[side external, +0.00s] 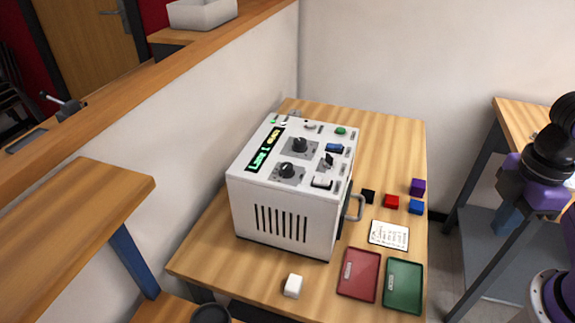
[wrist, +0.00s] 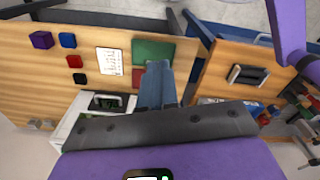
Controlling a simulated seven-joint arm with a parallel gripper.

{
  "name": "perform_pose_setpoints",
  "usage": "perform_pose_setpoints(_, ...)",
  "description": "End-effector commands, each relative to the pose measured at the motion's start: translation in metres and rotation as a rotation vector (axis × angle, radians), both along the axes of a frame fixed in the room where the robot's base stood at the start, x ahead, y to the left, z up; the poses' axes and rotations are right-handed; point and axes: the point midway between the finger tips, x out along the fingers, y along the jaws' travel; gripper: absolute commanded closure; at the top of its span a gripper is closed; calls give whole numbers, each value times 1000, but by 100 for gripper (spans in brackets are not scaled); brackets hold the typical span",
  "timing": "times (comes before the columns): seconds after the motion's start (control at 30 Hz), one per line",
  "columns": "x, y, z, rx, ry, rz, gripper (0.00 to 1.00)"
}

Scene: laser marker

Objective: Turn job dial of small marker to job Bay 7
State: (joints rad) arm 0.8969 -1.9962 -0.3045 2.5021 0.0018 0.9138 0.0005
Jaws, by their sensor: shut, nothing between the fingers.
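The small marker (side external: 290,215) is a white box on a wooden table in the side external view. Its sloped top has two black dials, an upper one (side external: 299,145) and a lower one (side external: 287,170). A dark display (side external: 265,150) with green and yellow text sits left of them; I cannot read it surely. I cannot tell which dial is the job dial. My gripper (wrist: 157,66) has its blue-grey fingers together and empty in the wrist view. In the side external view my gripper (side external: 507,220) is at the far right, well away from the marker.
A red tray (side external: 359,275), a green tray (side external: 404,288) and a printed card (side external: 389,235) lie right of the marker. Small cubes, including a purple one (side external: 417,187), sit behind them. A white block (side external: 293,286) is in front. A grey handle (side external: 355,208) sticks out from the marker's right side.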

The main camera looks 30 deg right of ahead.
Motion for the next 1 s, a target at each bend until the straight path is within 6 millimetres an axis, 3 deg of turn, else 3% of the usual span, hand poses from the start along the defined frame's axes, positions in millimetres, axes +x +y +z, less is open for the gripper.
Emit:
perform_pose_setpoints(0.27, 0, 0, 0, 0, 0, 0, 100)
perform_pose_setpoints(0.43, 8, 8, 5, 0, 0, -14, 45)
perform_pose_setpoints(0.47, 12, 12, 7, 0, 1, -20, 41)
perform_pose_setpoints(1.0, 150, 137, 83, -9, 7, -277, 41)
